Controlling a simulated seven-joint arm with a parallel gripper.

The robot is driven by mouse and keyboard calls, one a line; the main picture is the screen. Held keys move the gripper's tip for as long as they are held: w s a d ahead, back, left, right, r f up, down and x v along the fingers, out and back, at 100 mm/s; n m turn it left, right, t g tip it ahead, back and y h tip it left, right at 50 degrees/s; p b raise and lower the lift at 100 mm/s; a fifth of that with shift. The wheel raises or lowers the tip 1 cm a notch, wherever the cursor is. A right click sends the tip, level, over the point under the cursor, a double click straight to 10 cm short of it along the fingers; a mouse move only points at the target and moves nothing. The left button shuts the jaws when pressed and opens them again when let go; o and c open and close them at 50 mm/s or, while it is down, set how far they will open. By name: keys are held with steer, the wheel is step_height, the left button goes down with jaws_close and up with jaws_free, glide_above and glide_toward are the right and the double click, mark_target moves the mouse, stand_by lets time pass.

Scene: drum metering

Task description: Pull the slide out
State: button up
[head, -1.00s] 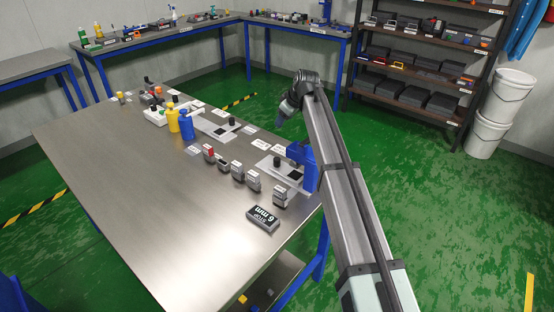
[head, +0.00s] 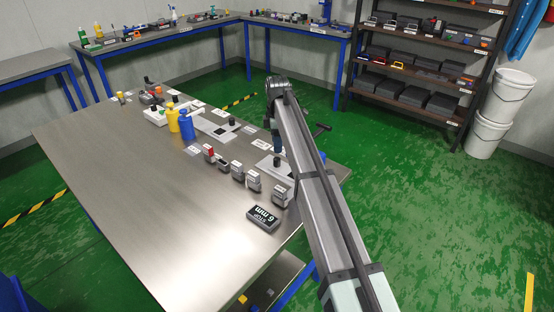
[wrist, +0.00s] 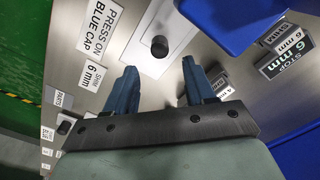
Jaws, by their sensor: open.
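My gripper (wrist: 160,66) is open and empty in the wrist view, its two blue fingers spread apart. A black round knob (wrist: 159,46) on a white plate (wrist: 148,65) shows just beyond and between the fingertips, apart from them. In the head view my gripper (head: 277,147) hangs over the right end of the bench, above the pale plate (head: 263,168) there. A black T-shaped handle (head: 321,128) stands out right of my arm; its base is hidden by the arm. A blue body (wrist: 220,18) fills the upper right of the wrist view. I cannot tell which part is the slide.
Blue (head: 186,125) and yellow (head: 172,119) bottles stand farther left. The bench's left half (head: 130,180) is clear.

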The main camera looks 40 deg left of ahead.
mark_target(277, 158)
step_height(277, 158, down, 8)
stand_by(0.4)
steer(key=shift+c, duration=0.5)
jaws_close()
